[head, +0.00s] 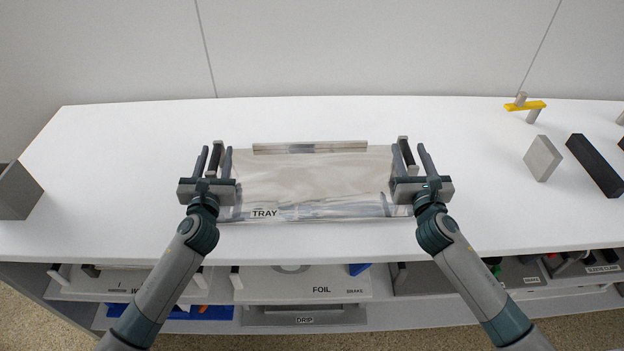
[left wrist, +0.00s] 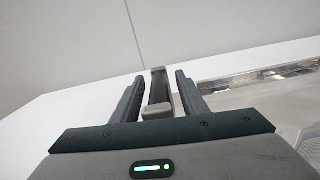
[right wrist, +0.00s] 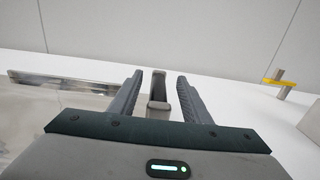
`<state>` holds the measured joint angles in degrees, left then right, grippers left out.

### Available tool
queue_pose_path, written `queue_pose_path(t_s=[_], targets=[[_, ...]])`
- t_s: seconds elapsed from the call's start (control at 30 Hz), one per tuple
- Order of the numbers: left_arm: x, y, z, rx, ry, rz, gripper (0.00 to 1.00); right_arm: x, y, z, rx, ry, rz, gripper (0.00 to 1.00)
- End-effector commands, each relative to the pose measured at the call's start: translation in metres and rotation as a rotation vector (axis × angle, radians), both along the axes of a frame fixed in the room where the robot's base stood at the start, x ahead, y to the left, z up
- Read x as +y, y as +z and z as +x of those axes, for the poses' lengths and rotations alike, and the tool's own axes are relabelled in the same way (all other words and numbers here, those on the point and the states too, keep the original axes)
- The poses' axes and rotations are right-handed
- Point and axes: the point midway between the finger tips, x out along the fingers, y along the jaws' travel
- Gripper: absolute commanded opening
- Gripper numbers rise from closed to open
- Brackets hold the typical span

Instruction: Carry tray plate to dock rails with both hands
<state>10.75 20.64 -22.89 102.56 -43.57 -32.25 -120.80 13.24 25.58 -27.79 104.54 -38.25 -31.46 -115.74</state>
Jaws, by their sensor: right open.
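The tray plate (head: 310,175) is a shiny metal sheet labelled TRAY, lying on the white table, with a raised bar (head: 310,147) along its far edge. A dark handle with grey ends stands at each side, the left handle (head: 215,158) and the right handle (head: 407,156). My left gripper (head: 217,162) is open with its fingers on either side of the left handle, which also shows in the left wrist view (left wrist: 157,93). My right gripper (head: 412,160) is open around the right handle, seen in the right wrist view (right wrist: 158,92). Gaps show beside both handles. I cannot identify the dock rails.
A grey block (head: 17,192) is at the left edge. Shelves with labelled trays (head: 305,285) lie below. The table behind the tray is clear.

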Motion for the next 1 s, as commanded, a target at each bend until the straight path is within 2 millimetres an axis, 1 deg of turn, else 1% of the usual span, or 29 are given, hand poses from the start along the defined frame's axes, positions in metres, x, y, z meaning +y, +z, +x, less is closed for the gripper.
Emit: queue_pose_path(t_s=[0.07,0.1,0.17,0.2,0.23,0.27,1.0], targets=[[0.0,0.0,-0.0001,0.0,0.0,0.0,0.4,0.0001,0.0,-0.0001,0.0,0.0,0.0,0.44],[0.0,0.0,-0.0002,0.0,0.0,0.0,0.35,0.0001,0.0,-0.0002,0.0,0.0,0.0,0.39],[0.0001,-0.0001,-0.0002,0.0,0.0,0.0,0.21,0.0001,0.0,-0.0002,0.0,0.0,0.0,0.25],[0.0001,-0.0001,-0.0002,0.0,0.0,0.0,0.11,0.0001,0.0,-0.0003,0.0,0.0,0.0,0.15],[0.0001,-0.0001,-0.0003,0.0,0.0,0.0,0.04,0.0,0.0,-0.0003,0.0,0.0,0.0,0.08],[0.0001,-0.0001,-0.0003,0.0,0.0,0.0,0.0,0.0,0.0,-0.0003,0.0,0.0,0.0,0.01],[0.0005,-0.0004,-0.0004,0.0,0.001,0.004,0.0,-0.0005,-0.0001,-0.0004,0.0,-0.001,0.0,0.0]])
